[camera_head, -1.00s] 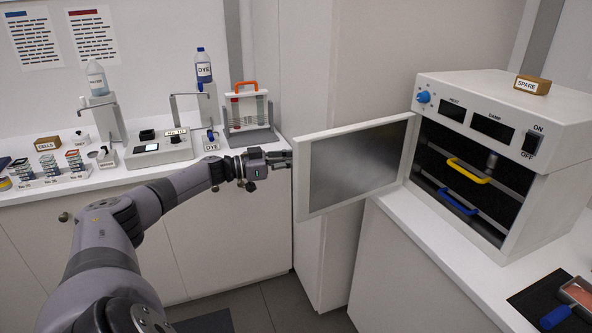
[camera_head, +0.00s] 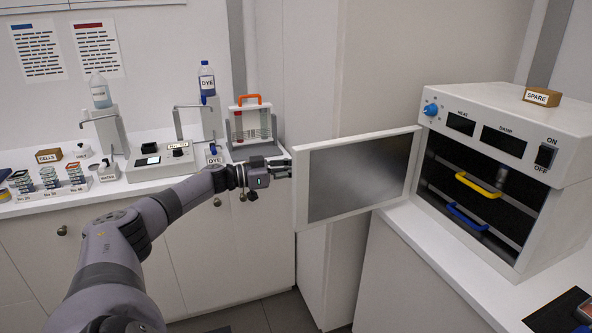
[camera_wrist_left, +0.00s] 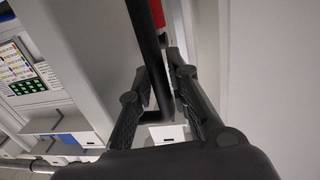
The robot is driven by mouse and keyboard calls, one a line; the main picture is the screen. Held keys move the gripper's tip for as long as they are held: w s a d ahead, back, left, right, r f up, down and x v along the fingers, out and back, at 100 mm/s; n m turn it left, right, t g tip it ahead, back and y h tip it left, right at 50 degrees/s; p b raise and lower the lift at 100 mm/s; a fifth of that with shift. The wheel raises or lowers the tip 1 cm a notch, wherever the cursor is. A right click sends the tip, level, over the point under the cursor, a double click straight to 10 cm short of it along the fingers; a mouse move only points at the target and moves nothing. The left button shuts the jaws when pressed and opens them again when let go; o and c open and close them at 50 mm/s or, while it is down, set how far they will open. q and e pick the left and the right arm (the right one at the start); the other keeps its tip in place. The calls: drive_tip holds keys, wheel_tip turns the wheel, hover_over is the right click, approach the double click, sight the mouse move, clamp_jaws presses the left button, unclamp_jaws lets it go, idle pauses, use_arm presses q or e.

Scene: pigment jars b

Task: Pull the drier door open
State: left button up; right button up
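The drier (camera_head: 515,105) is a white box with a dark open front on the right counter. Its door (camera_head: 301,195), a white frame with a dark pane, stands wide open and reaches out to the left from the drier's left side. My left gripper (camera_head: 283,168) is at the door's far left edge, partly hidden behind it. In the left wrist view the fingers of my left gripper (camera_wrist_left: 160,78) are closed around a dark bar (camera_wrist_left: 147,40), which looks like the door handle. The handle is hidden in the head view. My right gripper is not in view.
Inside the drier are shelves with a yellow handle (camera_head: 478,186) and a blue handle (camera_head: 467,217). A small box marked SPARE (camera_head: 541,97) sits on top. The left counter (camera_head: 150,187) holds a rack with an orange handle (camera_head: 250,99), bottles and small instruments near my left arm.

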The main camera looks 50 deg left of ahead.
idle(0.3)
use_arm(q)
drive_tip(key=v, duration=1.2)
drive_tip(key=shift+f, duration=0.1)
idle(0.4)
